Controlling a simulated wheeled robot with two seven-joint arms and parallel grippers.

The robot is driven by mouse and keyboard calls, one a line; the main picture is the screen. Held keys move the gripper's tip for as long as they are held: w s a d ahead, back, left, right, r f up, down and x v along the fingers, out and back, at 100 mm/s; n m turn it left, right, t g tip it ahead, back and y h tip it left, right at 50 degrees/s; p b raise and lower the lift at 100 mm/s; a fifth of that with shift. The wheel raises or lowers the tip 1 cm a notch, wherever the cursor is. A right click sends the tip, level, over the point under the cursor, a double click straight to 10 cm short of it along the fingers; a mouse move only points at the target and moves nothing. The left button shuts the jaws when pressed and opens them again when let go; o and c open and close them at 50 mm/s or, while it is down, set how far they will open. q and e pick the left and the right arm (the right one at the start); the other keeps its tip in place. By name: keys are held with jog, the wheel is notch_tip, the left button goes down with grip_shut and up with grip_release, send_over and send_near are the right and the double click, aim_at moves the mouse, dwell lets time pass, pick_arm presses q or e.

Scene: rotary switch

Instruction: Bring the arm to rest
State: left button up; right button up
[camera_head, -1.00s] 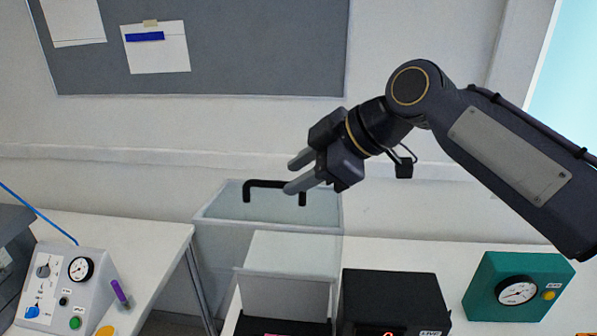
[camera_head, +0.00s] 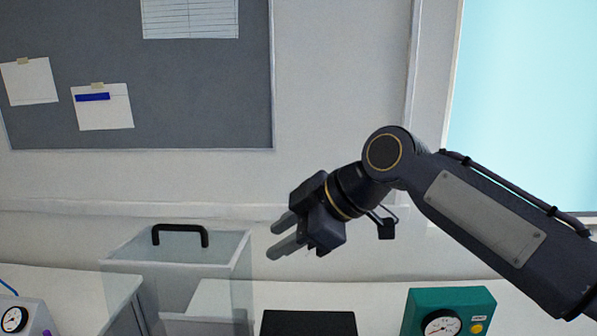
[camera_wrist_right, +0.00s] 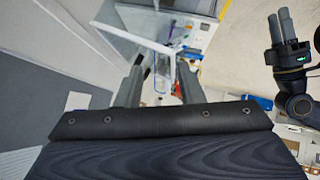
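My right arm reaches in from the right in the head view, bent at the elbow. Its gripper (camera_head: 285,235) hangs in the air in front of the white wall, right of the clear box's handle, touching nothing. Its two fingers are apart and nothing is between them. In the right wrist view the same gripper (camera_wrist_right: 158,82) shows its fingers spread with an empty gap. My left gripper (camera_wrist_right: 282,22) shows at the upper right of the wrist view, its two fingers close together and seen at a slant. It is out of the head view.
A clear box (camera_head: 243,268) with a black handle (camera_head: 180,230) stands left of the gripper. A black box (camera_head: 308,323) and a green gauge box (camera_head: 445,312) sit on the bench (camera_head: 375,300) below. A gauge panel (camera_head: 35,315) is at lower left.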

jog(key=s+d+f+m+t+h, duration=0.1)
jog(key=s+d+f+m+h, duration=0.1)
jog(key=s+d+f+m, duration=0.5)
jog(key=s+d+f+m+t+h, duration=0.15)
jog(key=d+f+m, duration=0.3)
jog(key=d, duration=0.45)
jog(key=s+d+f+m+h, duration=0.1)
jog(key=s+d+f+m, duration=0.2)
jog(key=s+f, duration=0.3)
jog(key=s+d+f+m, duration=0.3)
jog(key=s+f+m, duration=0.3)
jog(key=f, duration=0.1)
jog(key=shift+s+h, duration=0.25)
jog(key=shift+h, duration=0.1)
